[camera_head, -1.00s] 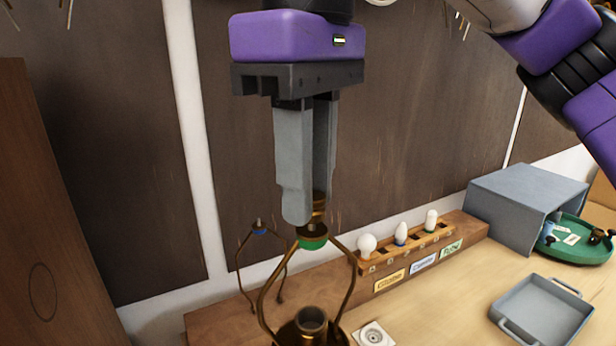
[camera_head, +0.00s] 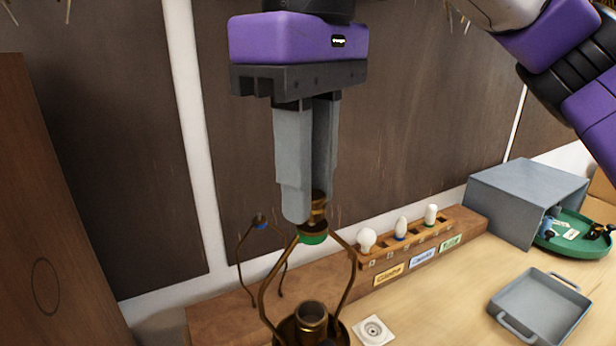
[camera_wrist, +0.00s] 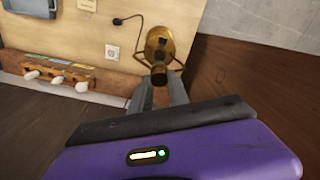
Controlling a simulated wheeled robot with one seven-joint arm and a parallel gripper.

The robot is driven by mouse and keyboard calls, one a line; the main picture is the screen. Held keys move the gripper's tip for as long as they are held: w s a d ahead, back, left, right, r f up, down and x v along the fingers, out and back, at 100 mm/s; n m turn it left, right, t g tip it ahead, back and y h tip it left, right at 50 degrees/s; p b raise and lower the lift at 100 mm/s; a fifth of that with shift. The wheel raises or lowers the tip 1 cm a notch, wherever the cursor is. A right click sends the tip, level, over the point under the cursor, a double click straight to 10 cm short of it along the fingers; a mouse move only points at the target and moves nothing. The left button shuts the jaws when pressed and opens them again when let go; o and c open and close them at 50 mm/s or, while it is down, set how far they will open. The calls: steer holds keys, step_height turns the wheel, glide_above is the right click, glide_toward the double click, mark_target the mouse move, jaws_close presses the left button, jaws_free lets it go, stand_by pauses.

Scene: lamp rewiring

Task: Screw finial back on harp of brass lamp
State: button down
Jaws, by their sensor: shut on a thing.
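My gripper (camera_head: 308,210) points straight down and is shut on the brass finial (camera_head: 319,208), which shows between and below the fingertips. The finial sits at the top of the harp (camera_head: 354,275) of the brass lamp, at the green-banded top piece (camera_head: 313,238). Whether its thread is engaged cannot be told. The lamp's socket (camera_head: 311,318) stands upright below, inside the harp's two arms. In the wrist view the finial (camera_wrist: 158,74) shows between the fingers, in front of the round brass lamp (camera_wrist: 160,42). The fingers partly hide the finial.
A second harp with a blue band (camera_head: 260,222) stands behind left. A wooden rack (camera_head: 410,245) holds several white bulbs. A grey tray (camera_head: 540,308), a grey box (camera_head: 520,200) and a green dish (camera_head: 578,240) are at right. A wall outlet-like white square (camera_head: 373,330) lies beside the lamp.

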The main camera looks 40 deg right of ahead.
steer(key=m, duration=0.5)
steer(key=shift+d+r+p, duration=0.1)
steer(key=shift+p, duration=0.3)
steer(key=shift+m, duration=1.2)
steer(key=m, duration=0.4)
steer(key=shift+d, duration=0.1)
steer(key=m, duration=0.4)
steer(key=shift+s, duration=0.1)
